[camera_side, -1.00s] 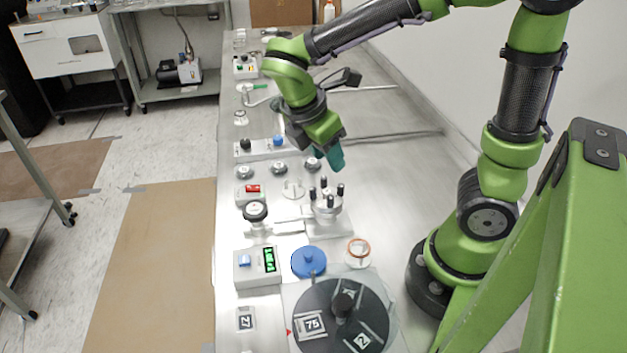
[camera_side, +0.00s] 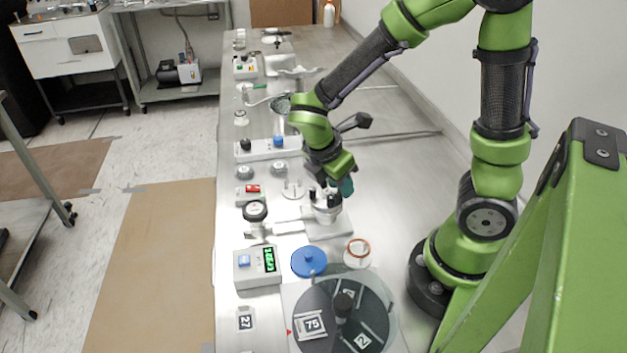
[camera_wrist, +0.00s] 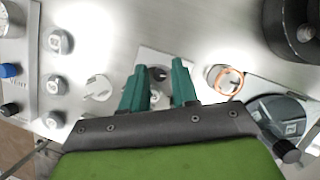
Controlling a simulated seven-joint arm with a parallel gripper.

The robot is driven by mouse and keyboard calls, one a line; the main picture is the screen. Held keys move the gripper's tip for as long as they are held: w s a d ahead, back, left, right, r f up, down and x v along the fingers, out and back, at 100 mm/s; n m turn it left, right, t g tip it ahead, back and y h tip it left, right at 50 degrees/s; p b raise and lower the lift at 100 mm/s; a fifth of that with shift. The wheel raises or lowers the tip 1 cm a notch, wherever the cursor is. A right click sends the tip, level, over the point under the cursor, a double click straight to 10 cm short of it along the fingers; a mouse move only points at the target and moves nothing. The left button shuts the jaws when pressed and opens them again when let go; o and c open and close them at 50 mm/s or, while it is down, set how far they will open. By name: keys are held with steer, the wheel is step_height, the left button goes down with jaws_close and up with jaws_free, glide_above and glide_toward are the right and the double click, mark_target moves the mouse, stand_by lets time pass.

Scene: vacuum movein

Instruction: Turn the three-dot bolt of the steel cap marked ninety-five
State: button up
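A round steel fitting with upright black-topped bolts (camera_side: 327,209) stands on a plate near the middle of the bench. No ninety-five marking and no dots are readable on it. My gripper (camera_side: 342,186) is directly over its far right side and hides some bolts. In the wrist view my gripper (camera_wrist: 159,66) has its two teal fingers apart, with a dark bolt top (camera_wrist: 160,74) showing in the gap. The fingers hide much of the fitting, and contact with the bolt cannot be told.
A copper-ringed glass part (camera_side: 357,252) and a blue round lid (camera_side: 309,261) stand nearby. A dark disc (camera_side: 375,310) carries number tags. The bench's right side is mostly clear.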

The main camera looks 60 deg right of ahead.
jaws_close()
steer(key=shift+m, duration=0.3)
steer(key=m+g, duration=0.1)
steer(key=m, duration=0.1)
steer(key=m+g+y, duration=0.1)
steer(key=m, duration=0.2)
steer(key=shift+w, duration=0.15)
steer(key=m+y, duration=0.1)
steer(key=m, duration=0.2)
steer(key=m+g+y, duration=0.1)
steer(key=m, duration=0.2)
steer(key=shift+d, duration=0.15)
steer(key=shift+w+m, duration=0.1)
steer(key=shift+m, duration=0.2)
steer(key=shift+o, duration=1.5)
jaws_free()
